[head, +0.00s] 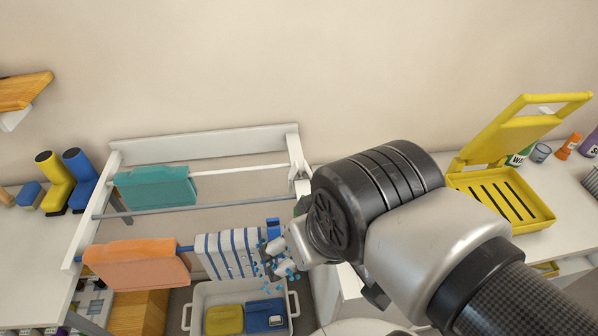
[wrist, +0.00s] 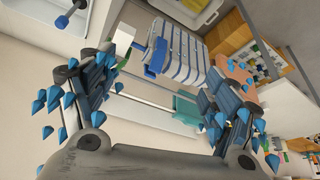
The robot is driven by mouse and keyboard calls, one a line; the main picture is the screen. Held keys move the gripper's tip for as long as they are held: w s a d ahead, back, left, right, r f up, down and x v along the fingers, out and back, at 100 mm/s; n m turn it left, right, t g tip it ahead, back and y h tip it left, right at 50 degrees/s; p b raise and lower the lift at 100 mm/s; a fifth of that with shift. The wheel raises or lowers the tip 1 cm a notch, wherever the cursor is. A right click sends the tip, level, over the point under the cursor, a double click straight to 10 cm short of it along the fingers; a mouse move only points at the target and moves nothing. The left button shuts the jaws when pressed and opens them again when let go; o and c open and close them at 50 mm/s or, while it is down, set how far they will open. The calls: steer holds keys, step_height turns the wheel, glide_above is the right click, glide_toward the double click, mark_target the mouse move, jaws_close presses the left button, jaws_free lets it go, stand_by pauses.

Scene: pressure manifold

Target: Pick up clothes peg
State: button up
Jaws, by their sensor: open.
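A blue clothes peg (head: 273,227) is at the right end of a blue-and-white striped towel (head: 228,255), which hangs over the front rail. In the wrist view the peg (wrist: 155,56) shows at the towel's edge (wrist: 183,50), between and beyond my fingers. My gripper (head: 272,260) is open and empty, just below and beside the peg in the head view. Its two fingers also show in the wrist view (wrist: 158,75), with many blue cone-shaped bits around them. I cannot tell how far the fingertips are from the peg.
An orange towel (head: 137,264) and a teal towel (head: 155,188) hang on the white rack (head: 205,150). A white basket (head: 190,309) with yellow and blue folded items stands below. A yellow hinged press (head: 503,200) sits on the right counter. Boots (head: 55,182) stand at left.

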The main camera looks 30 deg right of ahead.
steer(key=m+h+p, duration=0.1)
steer(key=m+p, duration=0.3)
steer(key=p, duration=0.5)
glide_above(300, 171)
steer(key=s, duration=0.3)
step_height(300, 171, down, 2)
steer(key=b+x, duration=0.1)
steer(key=x, duration=0.4)
steer(key=b+x, duration=0.1)
steer(key=x, duration=0.5)
steer(key=b+x, duration=0.2)
steer(key=x, duration=0.4)
steer(key=shift+s+f, duration=0.3)
steer(key=shift+f, duration=0.05)
steer(key=shift+c, duration=0.3)
steer(key=c, duration=0.9)
